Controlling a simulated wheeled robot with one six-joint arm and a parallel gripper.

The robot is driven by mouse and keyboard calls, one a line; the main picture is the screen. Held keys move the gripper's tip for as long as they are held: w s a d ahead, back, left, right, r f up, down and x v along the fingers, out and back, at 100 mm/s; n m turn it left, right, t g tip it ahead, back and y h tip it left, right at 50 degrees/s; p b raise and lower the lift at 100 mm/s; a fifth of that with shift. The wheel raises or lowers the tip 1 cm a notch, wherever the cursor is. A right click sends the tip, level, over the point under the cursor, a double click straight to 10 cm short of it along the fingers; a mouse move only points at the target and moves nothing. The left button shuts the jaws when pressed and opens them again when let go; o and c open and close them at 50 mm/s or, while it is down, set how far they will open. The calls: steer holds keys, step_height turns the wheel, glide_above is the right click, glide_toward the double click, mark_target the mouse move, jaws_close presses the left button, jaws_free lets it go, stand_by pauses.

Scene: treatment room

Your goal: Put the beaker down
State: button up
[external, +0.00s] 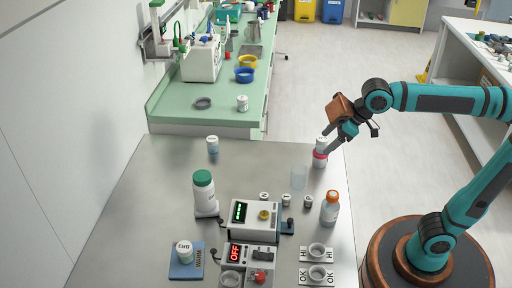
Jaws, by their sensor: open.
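A clear, see-through beaker (299,178) stands upright on the steel table (150,200), towards its back right. My gripper (352,142) is above the table's back right corner, to the right of the beaker and apart from it. Its jaws are open, and I see nothing held between them. A white jar with a pink-red band (320,158) stands at the table's right edge, close beside the left finger. I cannot tell whether the finger touches it.
A white bottle with a green cap (204,194), an orange-capped bottle (330,208), small labelled weights (308,201) and a device with a green display (254,217) stand nearby. A red "OFF" device (250,258) is in front. The table's back middle is mostly clear.

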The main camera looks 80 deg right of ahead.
steer(key=s+a+r+t, duration=0.1)
steer(key=s+r+t, duration=0.2)
steer(key=s, duration=0.6)
steer(key=s+a+r+t, duration=0.1)
steer(key=s+r+t, duration=0.2)
steer(key=s+t, duration=0.4)
steer(key=shift+s+a+r, duration=0.25)
steer(key=shift+s, duration=0.65)
